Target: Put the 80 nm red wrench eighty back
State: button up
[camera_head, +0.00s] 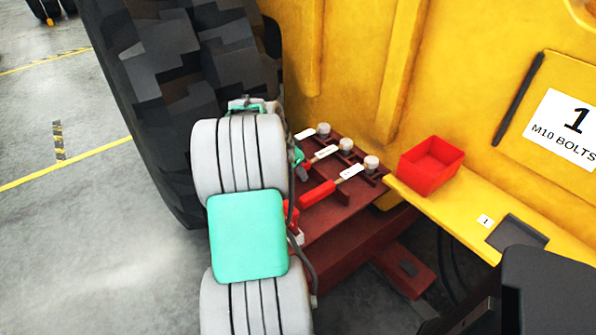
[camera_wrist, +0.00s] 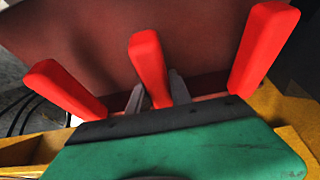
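In the wrist view three red handles show: left (camera_wrist: 66,90), middle (camera_wrist: 150,66) and right (camera_wrist: 262,45). The grey fingers of my gripper (camera_wrist: 157,97) stand either side of the middle handle's lower part. Whether they press on it is not clear. In the head view my arm hides the gripper. I cannot tell which handle is the eighty.
A red open bin (camera_head: 432,164) stands on a yellow ledge (camera_head: 465,222) to the right of the bench. A yellow machine wall rises behind. A large black tyre (camera_head: 180,80) stands left of the bench. Grey floor lies open at the left.

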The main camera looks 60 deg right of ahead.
jog(key=o, duration=0.5)
jog(key=shift+a, duration=0.1)
jog(key=v, duration=0.7)
jog(key=shift+w+r+p, duration=0.1)
jog(key=shift+r+p, duration=0.15)
jog(key=shift+p, duration=0.1)
notch_tip(320, 180, up, 7)
jog(key=p, duration=0.5)
jog(key=shift+a+r, duration=0.1)
jog(key=shift+a, duration=0.05)
